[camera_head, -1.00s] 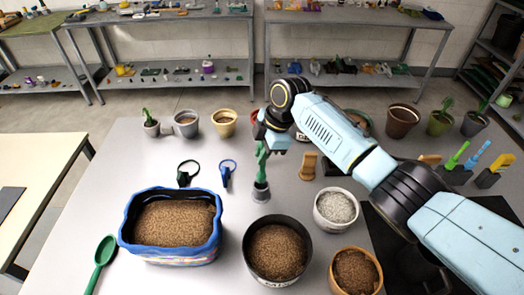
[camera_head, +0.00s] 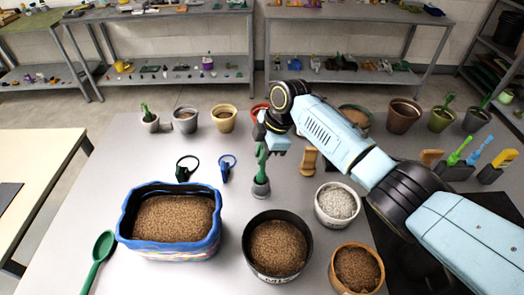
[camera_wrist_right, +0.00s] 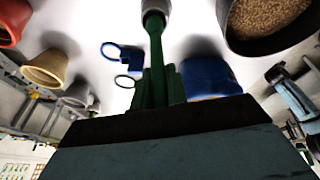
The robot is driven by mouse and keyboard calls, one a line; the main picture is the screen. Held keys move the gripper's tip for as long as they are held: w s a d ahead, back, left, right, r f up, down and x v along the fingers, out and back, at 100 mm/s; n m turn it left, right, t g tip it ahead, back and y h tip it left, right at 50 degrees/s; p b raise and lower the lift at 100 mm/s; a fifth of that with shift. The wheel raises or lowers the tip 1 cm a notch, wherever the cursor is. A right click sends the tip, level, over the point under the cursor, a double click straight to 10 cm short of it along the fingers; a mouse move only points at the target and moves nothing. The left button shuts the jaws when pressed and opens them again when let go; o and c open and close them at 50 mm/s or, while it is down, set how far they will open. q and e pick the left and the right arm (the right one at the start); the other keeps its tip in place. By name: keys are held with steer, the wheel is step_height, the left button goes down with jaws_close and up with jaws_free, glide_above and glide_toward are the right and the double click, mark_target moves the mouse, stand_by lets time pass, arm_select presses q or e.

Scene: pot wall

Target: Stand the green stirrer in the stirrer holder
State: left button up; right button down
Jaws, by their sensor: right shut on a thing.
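The green stirrer (camera_head: 262,160) is upright on the table's middle, its lower end at the mouth of the small grey stirrer holder (camera_head: 261,188). In the right wrist view the green stem (camera_wrist_right: 156,65) runs into the holder's round mouth (camera_wrist_right: 153,8); how deep it reaches is hidden. My right gripper (camera_head: 275,143) is over the holder and shut on the stirrer's upper part. My left gripper is in neither view.
A blue tub of soil (camera_head: 218,235), a black pot (camera_head: 250,243) and a white pot (camera_head: 323,215) stand nearer the front. Two looped tools (camera_head: 226,172) lie left of the holder. A wooden piece (camera_head: 308,160) stands to its right. Several pots line the back.

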mark_target(260, 168)
steer(key=shift+f, duration=0.3)
stand_by(0.4)
steer(key=shift+f+b, duration=1.35)
steer(key=shift+f, duration=0.5)
steer(key=c, duration=1.3)
jaws_free()
steer(key=v, duration=1.3)
steer(key=shift+d+r, duration=0.15)
steer(key=shift+r, duration=0.05)
